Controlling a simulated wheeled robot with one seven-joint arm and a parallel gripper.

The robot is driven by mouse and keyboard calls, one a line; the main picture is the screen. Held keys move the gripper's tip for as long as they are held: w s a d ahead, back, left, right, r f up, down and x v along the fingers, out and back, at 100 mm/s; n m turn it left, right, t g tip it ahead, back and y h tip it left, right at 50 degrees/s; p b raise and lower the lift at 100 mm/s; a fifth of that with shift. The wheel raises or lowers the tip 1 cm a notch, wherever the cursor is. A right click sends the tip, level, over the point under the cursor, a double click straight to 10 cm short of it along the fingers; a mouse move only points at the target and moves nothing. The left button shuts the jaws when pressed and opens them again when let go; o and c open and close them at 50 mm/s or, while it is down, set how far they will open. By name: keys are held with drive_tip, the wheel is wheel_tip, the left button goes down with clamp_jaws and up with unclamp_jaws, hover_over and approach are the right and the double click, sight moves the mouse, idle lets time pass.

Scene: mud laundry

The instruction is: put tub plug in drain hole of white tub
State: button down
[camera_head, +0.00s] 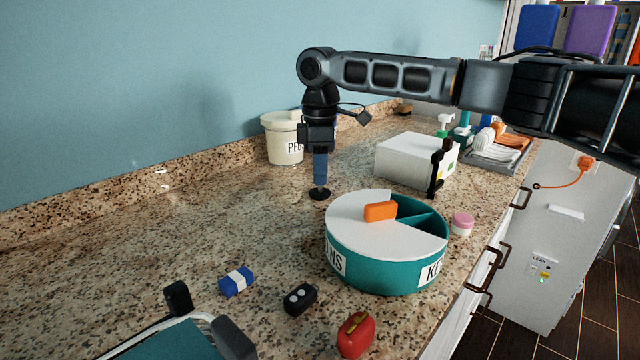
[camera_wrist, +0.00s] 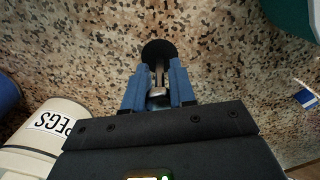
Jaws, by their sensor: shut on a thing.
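The tub plug (camera_head: 319,194) is a black disc with a metal stem. My gripper (camera_head: 320,178) points straight down over the granite counter, its blue fingers shut on the plug's stem. In the wrist view the plug (camera_wrist: 158,49) shows beyond the blue fingertips of my gripper (camera_wrist: 158,84), with the stem between them. The disc is at or just above the counter; I cannot tell if it touches. I see no drain hole, and no open white tub is clearly visible.
A cream PEGS bucket (camera_head: 282,140) stands behind my gripper. A white box (camera_head: 405,160) and a teal round container (camera_head: 385,268) with an orange block (camera_head: 380,211) are to the right. A blue block (camera_head: 236,281), black fob (camera_head: 300,299) and red item (camera_head: 355,335) lie in front. The counter's left is clear.

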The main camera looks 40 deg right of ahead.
drive_tip(key=shift+r, duration=0.1)
drive_tip(key=shift+r, duration=0.5)
wheel_tip(320, 180, up, 3)
drive_tip(key=shift+f, duration=0.1)
drive_tip(key=s+d+r, duration=0.5)
drive_tip(key=s+r, duration=0.2)
drive_tip(key=s, duration=0.3)
drive_tip(key=shift+s+d, duration=0.2)
